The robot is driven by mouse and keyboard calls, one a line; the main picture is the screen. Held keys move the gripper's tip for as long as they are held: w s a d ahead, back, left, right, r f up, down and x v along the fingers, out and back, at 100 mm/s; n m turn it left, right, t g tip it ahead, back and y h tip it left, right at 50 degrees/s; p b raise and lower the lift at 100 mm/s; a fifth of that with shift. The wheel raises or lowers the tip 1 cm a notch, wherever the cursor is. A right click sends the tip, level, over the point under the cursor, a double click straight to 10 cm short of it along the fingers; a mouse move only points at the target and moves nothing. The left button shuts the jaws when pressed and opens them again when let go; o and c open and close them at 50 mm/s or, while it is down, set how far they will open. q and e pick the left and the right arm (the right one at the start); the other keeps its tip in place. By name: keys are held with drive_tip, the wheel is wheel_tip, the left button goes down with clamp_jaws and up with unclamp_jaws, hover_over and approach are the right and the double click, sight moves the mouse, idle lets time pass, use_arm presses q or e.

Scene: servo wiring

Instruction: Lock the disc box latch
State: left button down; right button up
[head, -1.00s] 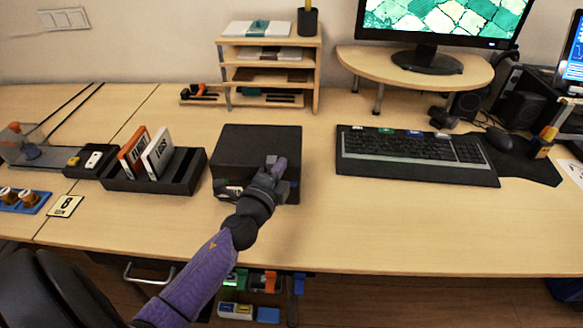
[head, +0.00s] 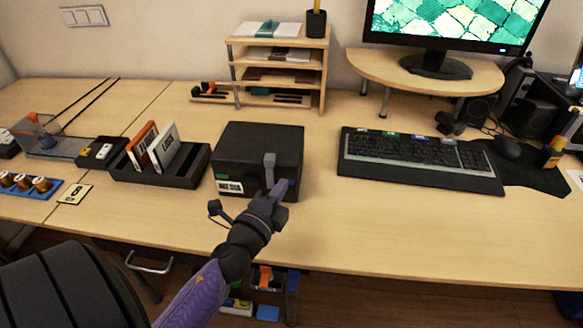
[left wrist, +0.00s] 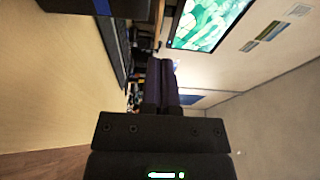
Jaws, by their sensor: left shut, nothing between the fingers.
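The disc box (head: 245,150) is a black box with its lid down, standing on the desk in the head view. A white label (head: 230,187) is on its front. A grey latch strip (head: 269,163) runs from the lid's front edge down over the front face; whether its lower end is engaged cannot be told. My left gripper (head: 281,188) is at the box's front right, just right of and below the latch, and seems close to or touching the front. Its fingers (left wrist: 162,85) are together and empty in the left wrist view. My right gripper is not in view.
A black rack (head: 165,178) with upright disc cases stands left of the box. A keyboard (head: 415,155) lies to the right, and a wooden shelf (head: 285,65) stands behind. The desk between box and keyboard is clear.

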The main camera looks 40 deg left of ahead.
use_arm(q)
drive_tip(key=v, duration=0.3)
idle(0.4)
